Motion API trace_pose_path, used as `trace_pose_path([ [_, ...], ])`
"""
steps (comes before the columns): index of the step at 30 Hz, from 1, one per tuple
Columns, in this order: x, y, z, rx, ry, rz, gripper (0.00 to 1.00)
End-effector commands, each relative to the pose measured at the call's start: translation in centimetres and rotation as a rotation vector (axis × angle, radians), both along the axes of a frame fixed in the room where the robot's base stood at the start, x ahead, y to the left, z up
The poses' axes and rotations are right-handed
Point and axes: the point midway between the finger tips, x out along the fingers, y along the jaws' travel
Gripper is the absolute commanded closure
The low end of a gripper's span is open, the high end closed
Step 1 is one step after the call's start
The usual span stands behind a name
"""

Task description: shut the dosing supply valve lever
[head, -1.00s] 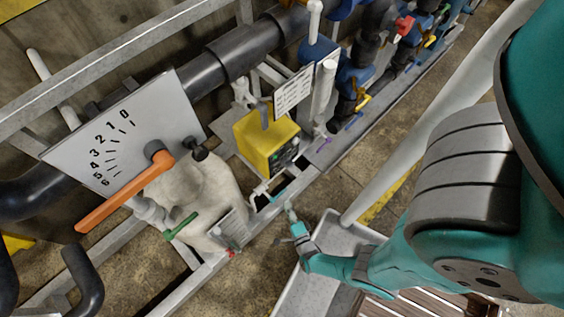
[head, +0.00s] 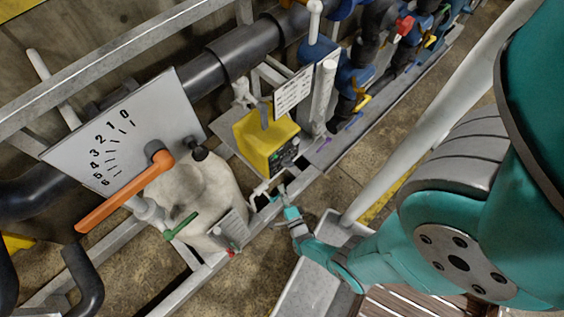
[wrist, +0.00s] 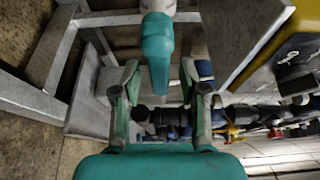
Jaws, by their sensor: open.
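A teal lever (wrist: 157,55) shows in the wrist view, hanging from a white fitting (wrist: 158,7) at the top of the picture. My gripper (wrist: 160,78) is open, with one finger on each side of the lever and a visible gap to both. The lever's lower end lies between the fingers, and neither finger appears to press on it. In the head view my gripper (head: 285,202) is at the pipework on the near frame rail, right of the pale tank. The lever is small there and hard to tell apart from my teal gripper.
A yellow pump box (head: 266,140) stands behind the gripper. The pale tank (head: 200,190) carries a green lever (head: 181,226). An orange lever (head: 118,199) crosses a numbered dial plate (head: 110,140). A grey tray (head: 305,290) lies below my arm.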

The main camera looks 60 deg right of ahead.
Motion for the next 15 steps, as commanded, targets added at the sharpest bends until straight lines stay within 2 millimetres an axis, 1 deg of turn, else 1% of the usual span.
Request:
trace_pose_path([
  [9,0.19,-0.13,0.01,0.0,0.0,0.001,0.57],
  [10,0.19,-0.13,0.01,0.0,0.0,0.001,0.6],
  [11,0.19,-0.13,0.01,0.0,0.0,0.001,0.67],
  [12,0.19,-0.13,0.01,0.0,0.0,0.001,0.77],
  [15,0.19,-0.13,0.01,0.0,0.0,0.001,1.0],
])
